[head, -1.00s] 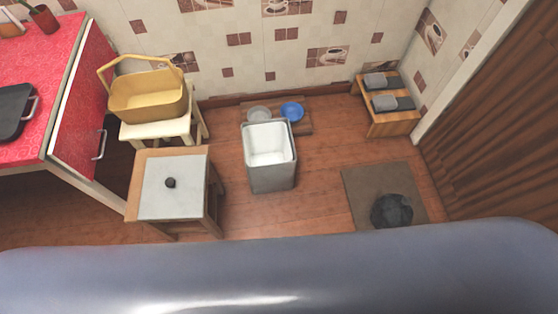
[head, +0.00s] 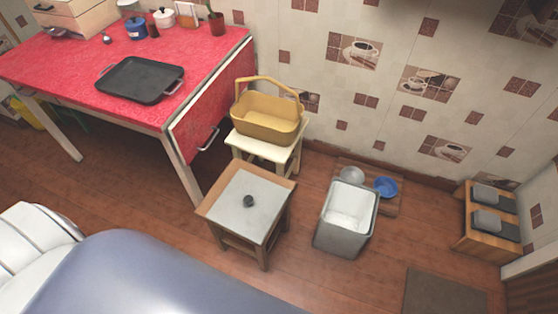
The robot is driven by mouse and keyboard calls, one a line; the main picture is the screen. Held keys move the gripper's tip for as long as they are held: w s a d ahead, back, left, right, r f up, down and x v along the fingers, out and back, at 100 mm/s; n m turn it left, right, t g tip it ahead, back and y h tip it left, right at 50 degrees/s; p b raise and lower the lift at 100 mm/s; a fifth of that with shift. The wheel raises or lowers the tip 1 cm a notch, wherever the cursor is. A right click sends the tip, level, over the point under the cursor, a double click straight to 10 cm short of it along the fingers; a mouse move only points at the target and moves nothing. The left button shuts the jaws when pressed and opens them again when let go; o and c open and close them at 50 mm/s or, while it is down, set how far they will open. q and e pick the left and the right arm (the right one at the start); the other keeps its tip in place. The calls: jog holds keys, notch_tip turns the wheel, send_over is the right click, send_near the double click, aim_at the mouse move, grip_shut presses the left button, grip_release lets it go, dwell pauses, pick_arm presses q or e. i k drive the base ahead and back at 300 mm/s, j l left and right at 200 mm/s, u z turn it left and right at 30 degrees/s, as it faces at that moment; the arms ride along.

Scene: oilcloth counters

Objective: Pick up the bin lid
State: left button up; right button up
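The bin lid (head: 234,213) is a flat pale grey square with a small dark round knob (head: 249,201) at its middle. It lies flat on top of a low wooden stool (head: 289,207), left of the bin. The grey bin (head: 341,239) stands open on the floor to the right, with a white inside. Neither of my grippers shows in the head view.
A yellow basket (head: 268,125) stands on a cream stool (head: 264,149) behind the lid. A red-covered table (head: 62,70) with a black tray (head: 140,80) is at left. Bowls (head: 386,186) sit behind the bin. Floor is clear in front of the bin.

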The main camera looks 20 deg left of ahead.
aim_at(249, 207)
jog(key=u, duration=1.05)
jog(key=j, duration=0.1)
